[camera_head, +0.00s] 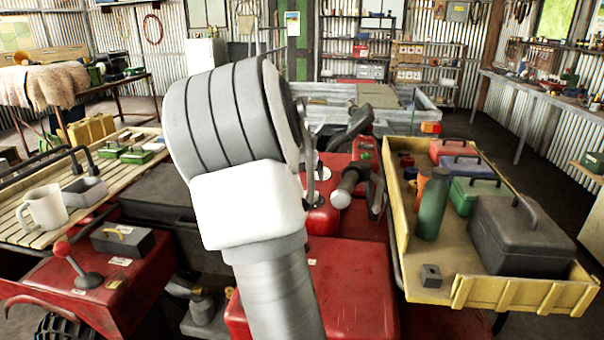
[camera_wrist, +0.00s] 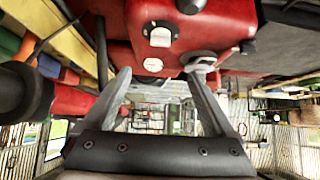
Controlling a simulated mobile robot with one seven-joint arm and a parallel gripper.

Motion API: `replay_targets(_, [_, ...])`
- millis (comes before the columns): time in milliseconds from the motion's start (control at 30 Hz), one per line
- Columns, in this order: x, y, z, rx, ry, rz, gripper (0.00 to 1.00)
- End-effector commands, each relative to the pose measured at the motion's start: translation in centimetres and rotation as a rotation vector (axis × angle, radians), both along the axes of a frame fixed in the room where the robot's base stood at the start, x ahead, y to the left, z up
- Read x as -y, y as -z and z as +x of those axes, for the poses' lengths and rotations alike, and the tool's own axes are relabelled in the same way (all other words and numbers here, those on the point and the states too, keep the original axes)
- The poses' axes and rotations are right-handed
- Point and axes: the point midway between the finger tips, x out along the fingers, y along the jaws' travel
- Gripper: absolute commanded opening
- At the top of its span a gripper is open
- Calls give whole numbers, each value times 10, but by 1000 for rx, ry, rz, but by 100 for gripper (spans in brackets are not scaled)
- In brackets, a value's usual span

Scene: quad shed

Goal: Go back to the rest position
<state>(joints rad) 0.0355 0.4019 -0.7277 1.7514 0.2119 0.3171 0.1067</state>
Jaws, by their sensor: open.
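My gripper (camera_wrist: 163,82) shows in the wrist view with its two grey fingers spread apart and nothing seen between them. Beyond the fingertips is a red panel (camera_wrist: 215,30) with a white switch (camera_wrist: 160,36) and a grey metal knob (camera_wrist: 202,58). The right fingertip appears close to this knob; I cannot tell if they touch. In the head view my grey and white arm stands in the middle, over the red quad (camera_head: 350,285), and my gripper cannot be made out there.
A yellow tray (camera_head: 475,292) at right holds toolboxes, a green flask (camera_head: 432,205) and a small grey block (camera_head: 431,275). A slatted rack (camera_head: 25,232) at left carries a white mug (camera_head: 44,207). A red-knobbed lever (camera_head: 78,265) stands at front left. Open floor (camera_head: 490,150) lies beyond the tray.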

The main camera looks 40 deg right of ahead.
Motion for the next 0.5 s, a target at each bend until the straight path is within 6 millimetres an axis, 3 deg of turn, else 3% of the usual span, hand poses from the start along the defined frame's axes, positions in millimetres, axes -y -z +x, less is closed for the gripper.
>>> replay_targets(333, [-3,-1,0,1,-5,6,90])
replay_targets(500, [-38,-11,-7,7,-56,74,90])
